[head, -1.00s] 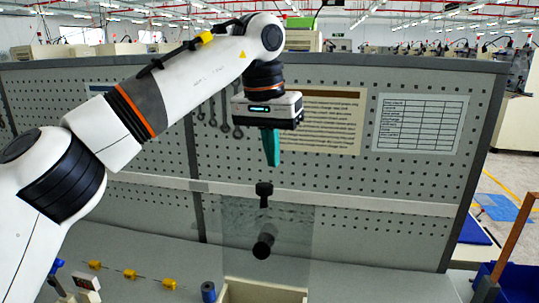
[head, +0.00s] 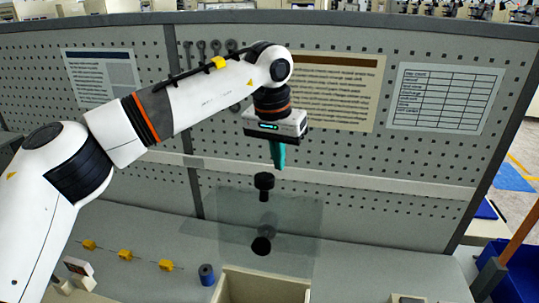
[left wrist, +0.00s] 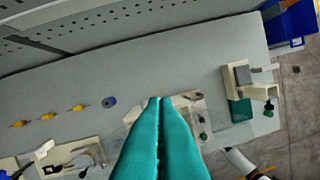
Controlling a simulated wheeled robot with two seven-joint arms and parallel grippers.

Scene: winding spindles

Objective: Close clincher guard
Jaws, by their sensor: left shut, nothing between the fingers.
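The clincher guard appears to be the clear panel (head: 300,225) standing upright above the bench in the head view. A black knob (head: 264,182) shows at its top edge and a dark round part (head: 261,246) shows lower, on or behind it. A cream box-shaped base (head: 265,286) is below the panel. My left gripper (head: 279,168) points down with teal fingers shut and empty. Its tips appear just above and right of the black knob; I cannot tell their depth. In the left wrist view the shut fingers (left wrist: 160,100) cover part of a cream machine (left wrist: 190,104). My right gripper is not in view.
A grey pegboard (head: 400,160) stands behind the bench. Yellow blocks (head: 125,255) on a rod and a blue spool (head: 206,274) are to the left. A blue bin (head: 520,270) is at the right. The bench right of the panel is mostly clear.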

